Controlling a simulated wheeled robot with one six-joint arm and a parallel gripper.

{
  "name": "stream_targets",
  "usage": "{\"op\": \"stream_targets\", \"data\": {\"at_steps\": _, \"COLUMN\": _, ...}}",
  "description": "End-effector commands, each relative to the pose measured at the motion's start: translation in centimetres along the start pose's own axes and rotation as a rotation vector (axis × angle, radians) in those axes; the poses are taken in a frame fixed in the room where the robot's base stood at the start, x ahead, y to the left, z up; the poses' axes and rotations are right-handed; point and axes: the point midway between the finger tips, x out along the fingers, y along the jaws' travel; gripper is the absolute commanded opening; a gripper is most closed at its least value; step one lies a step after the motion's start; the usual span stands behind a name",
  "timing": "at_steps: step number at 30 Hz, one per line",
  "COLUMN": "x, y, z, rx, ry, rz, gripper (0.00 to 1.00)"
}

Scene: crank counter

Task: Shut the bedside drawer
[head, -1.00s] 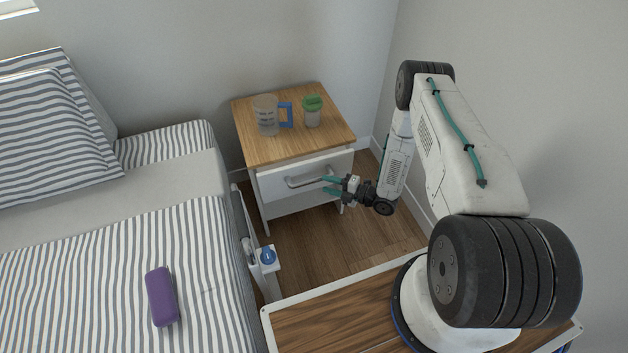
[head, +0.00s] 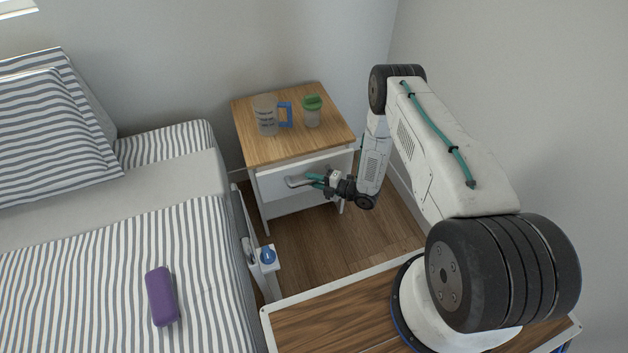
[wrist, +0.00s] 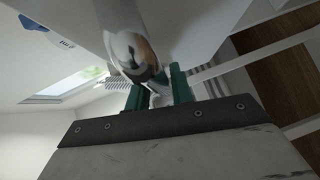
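The bedside drawer (head: 275,188) is the white front under the nightstand's wooden top. It seems to stand out a little from the cabinet; how far is hard to tell. Its silver bar handle (head: 296,183) runs across the front. My gripper (head: 314,180) is at the right part of the handle, its two teal fingers pointing left. In the wrist view, the handle (wrist: 135,52) runs in between my fingers (wrist: 160,88), which stand apart. Whether they touch it is unclear.
The bed with a purple case (head: 161,296) is at the left. The wall is close at the right; floor (head: 310,235) is clear in front.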

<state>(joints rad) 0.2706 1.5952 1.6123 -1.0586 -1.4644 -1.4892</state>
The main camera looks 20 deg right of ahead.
Motion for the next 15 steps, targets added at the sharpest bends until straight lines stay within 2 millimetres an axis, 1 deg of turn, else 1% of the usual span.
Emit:
{"op": "stream_targets", "data": {"at_steps": 1, "x": 0.0, "y": 0.0, "z": 0.0, "rx": 0.000, "ry": 0.000, "rz": 0.000, "gripper": 0.08}}
{"op": "stream_targets", "data": {"at_steps": 2, "x": 0.0, "y": 0.0, "z": 0.0, "rx": 0.000, "ry": 0.000, "rz": 0.000, "gripper": 0.00}}
{"op": "stream_targets", "data": {"at_steps": 8, "x": 0.1, "y": 0.1, "z": 0.2, "rx": -0.001, "ry": 0.000, "rz": 0.000, "gripper": 0.00}}
{"op": "stream_targets", "data": {"at_steps": 11, "x": 0.7, "y": 0.2, "z": 0.8, "rx": -0.001, "ry": 0.000, "rz": 0.001, "gripper": 0.00}}
{"op": "stream_targets", "data": {"at_steps": 15, "x": 2.0, "y": 0.6, "z": 2.2, "rx": -0.002, "ry": -0.001, "rz": 0.000, "gripper": 0.00}}
